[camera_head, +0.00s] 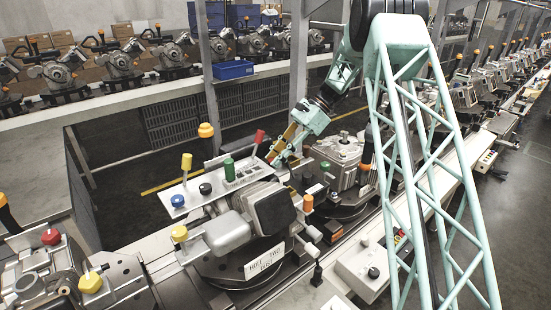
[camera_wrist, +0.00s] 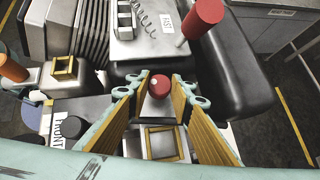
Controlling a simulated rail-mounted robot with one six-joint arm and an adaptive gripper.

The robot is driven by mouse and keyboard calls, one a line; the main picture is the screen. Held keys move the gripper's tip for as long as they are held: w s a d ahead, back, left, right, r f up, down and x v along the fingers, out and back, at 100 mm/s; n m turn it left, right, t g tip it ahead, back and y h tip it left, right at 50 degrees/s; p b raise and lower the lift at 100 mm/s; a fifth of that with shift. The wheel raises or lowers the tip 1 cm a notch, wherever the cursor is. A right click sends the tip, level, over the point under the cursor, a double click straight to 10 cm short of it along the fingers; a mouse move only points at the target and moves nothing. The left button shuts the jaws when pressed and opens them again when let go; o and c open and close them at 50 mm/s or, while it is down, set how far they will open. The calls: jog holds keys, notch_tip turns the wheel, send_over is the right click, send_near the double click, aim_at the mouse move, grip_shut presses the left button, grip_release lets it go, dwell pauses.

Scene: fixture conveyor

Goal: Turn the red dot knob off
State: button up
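A round red knob (camera_wrist: 159,86) with a small pale dot shows in the wrist view, on a grey block of the fixture. It lies between the fingertips of my gripper (camera_wrist: 160,99) as seen from the wrist. The two yellow-padded fingers are open, with a visible gap on each side of the knob. I cannot tell how far beyond the tips it is. In the head view my gripper (camera_head: 282,150) is over the right rear of the near fixture, and this knob cannot be made out there.
A red cylindrical handle (camera_wrist: 203,14) stands close ahead; it also shows in the head view (camera_head: 259,137). A dark rounded block (camera_wrist: 230,90) lies to the right in the wrist view. Yellow (camera_head: 186,161) and green (camera_head: 229,169) knobs and an orange-topped post (camera_head: 206,131) rise nearby.

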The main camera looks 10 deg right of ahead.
jog(key=shift+r+n+g+p, duration=0.1)
jog(key=shift+n+g+p, duration=0.2)
jog(key=shift+n+p, duration=0.3)
jog(key=shift+w+a+n+g+h+p, duration=0.15)
jog(key=shift+n+g+h+p, duration=0.25)
jog(key=shift+n+g+p, duration=0.6)
jog(key=shift+w+n+g+h+p, duration=0.1)
jog(key=shift+n+g+h+p, duration=0.45)
jog(key=shift+n+p, duration=0.65)
jog(key=shift+g, duration=0.25)
jog(key=o, duration=0.9)
